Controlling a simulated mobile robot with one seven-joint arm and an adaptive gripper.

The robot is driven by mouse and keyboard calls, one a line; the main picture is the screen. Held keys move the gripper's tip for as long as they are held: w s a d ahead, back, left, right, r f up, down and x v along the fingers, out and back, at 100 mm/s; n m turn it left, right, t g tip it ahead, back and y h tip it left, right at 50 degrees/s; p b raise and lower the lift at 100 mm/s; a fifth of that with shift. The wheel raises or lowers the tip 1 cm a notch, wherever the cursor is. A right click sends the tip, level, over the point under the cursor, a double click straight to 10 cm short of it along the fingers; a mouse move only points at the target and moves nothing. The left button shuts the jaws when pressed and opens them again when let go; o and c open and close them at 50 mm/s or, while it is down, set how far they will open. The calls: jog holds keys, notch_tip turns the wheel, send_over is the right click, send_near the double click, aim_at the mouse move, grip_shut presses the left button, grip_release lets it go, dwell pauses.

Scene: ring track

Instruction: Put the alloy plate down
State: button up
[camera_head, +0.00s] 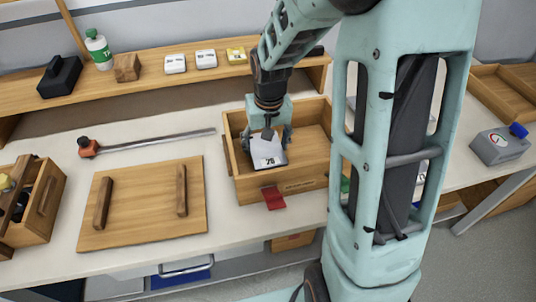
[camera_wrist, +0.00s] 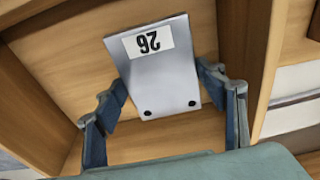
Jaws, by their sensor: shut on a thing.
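The alloy plate (camera_head: 272,149) is a grey metal plate with a white label. In the wrist view the plate (camera_wrist: 165,83) shows the label 26 and two dark holes near one end. My gripper (camera_head: 268,137) is shut on the plate, with a finger at each side; the fingers also show in the wrist view (camera_wrist: 165,98). The plate is over the left part of an open wooden box (camera_head: 285,185), within its outline. I cannot tell whether the plate touches the box floor.
A red tag (camera_head: 273,198) hangs at the box front. Left of the box are a wooden board with two handles (camera_head: 140,215) and a metal bar with an orange end (camera_head: 160,140). The box's right part looks empty where visible. My arm hides the bench to its right.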

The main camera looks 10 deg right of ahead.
aim_at(267, 150)
jog(key=shift+f, duration=1.85)
jog(key=shift+f+b, duration=0.2)
jog(key=shift+b, duration=0.15)
jog(key=o, duration=2.1)
jog(key=shift+c, duration=0.2)
jog(key=shift+r, duration=0.1)
jog(key=r, duration=0.4)
jog(key=s+r+p, duration=0.1)
jog(key=r, duration=0.7)
jog(key=shift+s, duration=0.4)
